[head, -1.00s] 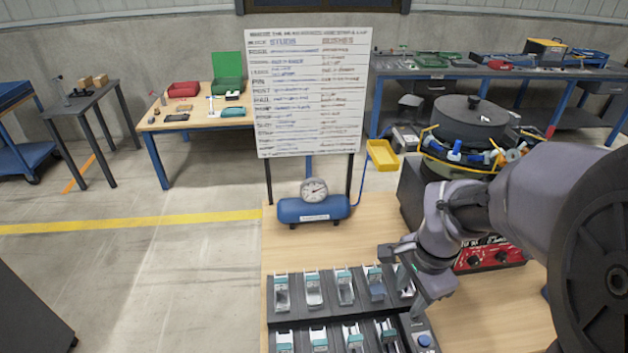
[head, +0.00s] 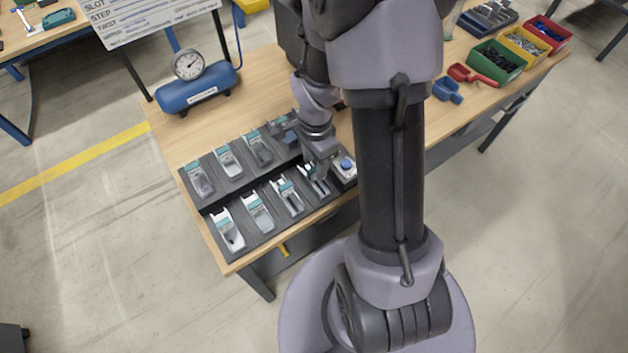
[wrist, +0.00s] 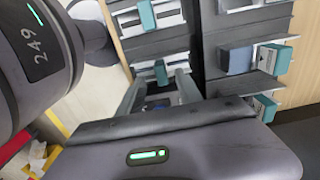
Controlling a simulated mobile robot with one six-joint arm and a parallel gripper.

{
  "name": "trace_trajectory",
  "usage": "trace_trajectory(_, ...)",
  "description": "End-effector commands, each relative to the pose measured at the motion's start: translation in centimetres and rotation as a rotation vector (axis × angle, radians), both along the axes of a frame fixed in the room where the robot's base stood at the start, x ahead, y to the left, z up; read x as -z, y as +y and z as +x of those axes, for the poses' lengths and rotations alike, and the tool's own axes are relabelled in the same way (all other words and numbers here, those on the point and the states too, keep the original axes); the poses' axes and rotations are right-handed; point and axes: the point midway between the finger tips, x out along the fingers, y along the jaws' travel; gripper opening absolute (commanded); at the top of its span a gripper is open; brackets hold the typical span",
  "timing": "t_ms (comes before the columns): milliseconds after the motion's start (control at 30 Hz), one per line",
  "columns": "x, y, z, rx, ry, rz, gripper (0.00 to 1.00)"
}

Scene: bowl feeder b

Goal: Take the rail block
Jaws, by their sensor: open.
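My gripper (head: 318,176) is low over the right end of the front row of a dark two-row rack (head: 205,205). In the wrist view its two fingers (wrist: 160,98) are apart, on either side of a slot with a teal tab (wrist: 160,72). Something small and dark blue (wrist: 155,104) shows between the fingers, mostly hidden by the gripper body. A blue-grey block (wrist: 236,60) sits in a back-row slot beside the gripper; it also shows in the head view (head: 280,124). I cannot tell which piece is the rail block.
A blue air tank with a gauge (head: 200,92) is at the back left. Green (head: 497,62), yellow (head: 524,46) and red (head: 548,34) bins stand at the right.

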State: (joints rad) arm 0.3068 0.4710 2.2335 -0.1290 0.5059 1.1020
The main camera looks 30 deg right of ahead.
Motion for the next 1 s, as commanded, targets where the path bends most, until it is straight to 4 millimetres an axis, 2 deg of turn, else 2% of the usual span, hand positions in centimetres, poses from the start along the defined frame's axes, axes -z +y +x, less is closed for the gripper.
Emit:
trace_trajectory(33,1.7,0.1,0.2,-0.001,0.002,0.0,0.42)
trace_trajectory(133,3.5,0.2,0.2,-0.001,0.002,0.002,0.42)
trace_trajectory(333,3.4,0.1,0.2,0.0,-0.001,0.001,0.42)
trace_trajectory(367,3.4,0.1,0.2,0.0,-0.001,0.001,0.38)
trace_trajectory(500,3.4,0.1,0.2,0.0,-0.001,0.001,0.1)
trace_trajectory(567,3.4,0.1,0.2,0.0,-0.001,0.001,0.0)
trace_trajectory(1000,3.1,0.1,0.2,-0.001,-0.001,0.001,0.0)
